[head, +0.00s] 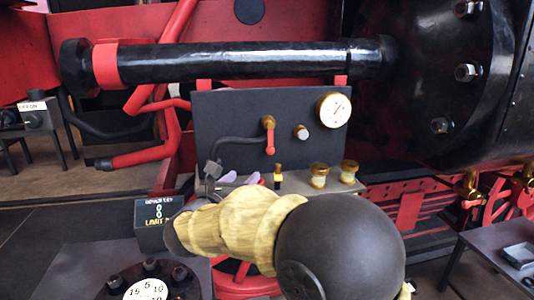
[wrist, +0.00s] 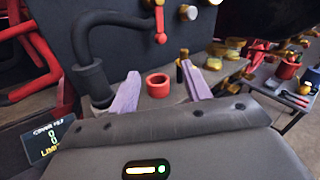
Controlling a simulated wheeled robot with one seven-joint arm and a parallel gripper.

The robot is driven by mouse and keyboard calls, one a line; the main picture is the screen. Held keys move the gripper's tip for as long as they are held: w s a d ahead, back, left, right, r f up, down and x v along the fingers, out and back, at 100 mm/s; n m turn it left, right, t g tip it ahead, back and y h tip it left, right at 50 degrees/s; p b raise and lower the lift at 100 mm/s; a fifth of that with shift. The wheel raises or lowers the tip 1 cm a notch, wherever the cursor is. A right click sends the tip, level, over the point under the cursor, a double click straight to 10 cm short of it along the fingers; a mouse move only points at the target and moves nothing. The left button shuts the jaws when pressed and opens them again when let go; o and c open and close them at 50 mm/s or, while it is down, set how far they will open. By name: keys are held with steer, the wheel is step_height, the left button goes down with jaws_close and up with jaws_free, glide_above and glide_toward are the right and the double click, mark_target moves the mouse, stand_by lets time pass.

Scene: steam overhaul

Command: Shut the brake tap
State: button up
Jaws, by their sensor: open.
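The brake tap (head: 269,135) is on the dark upright panel, with a brass-coloured pivot and a red handle hanging straight down. A black hose runs from it to the left. In the wrist view the tap's red handle (wrist: 160,24) shows at the top, beyond the fingers. My gripper (head: 240,179) is open, its two lavender fingers in front of the panel's lower part, below the tap and apart from it. In the wrist view my gripper (wrist: 160,70) has a red hollow ring or cup (wrist: 158,85) showing between its fingers. My arm hides part of the shelf.
A gauge (head: 334,110) and a pale knob (head: 301,132) sit right of the tap. Brass-topped jars (head: 319,175) stand on the shelf. A small display box (head: 158,221) stands left of my arm. A side table (head: 500,255) with tools is at right.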

mark_target(268, 152)
steer(key=p+x, duration=0.5)
steer(key=x, duration=1.1)
steer(key=shift+w, duration=0.35)
jaws_close()
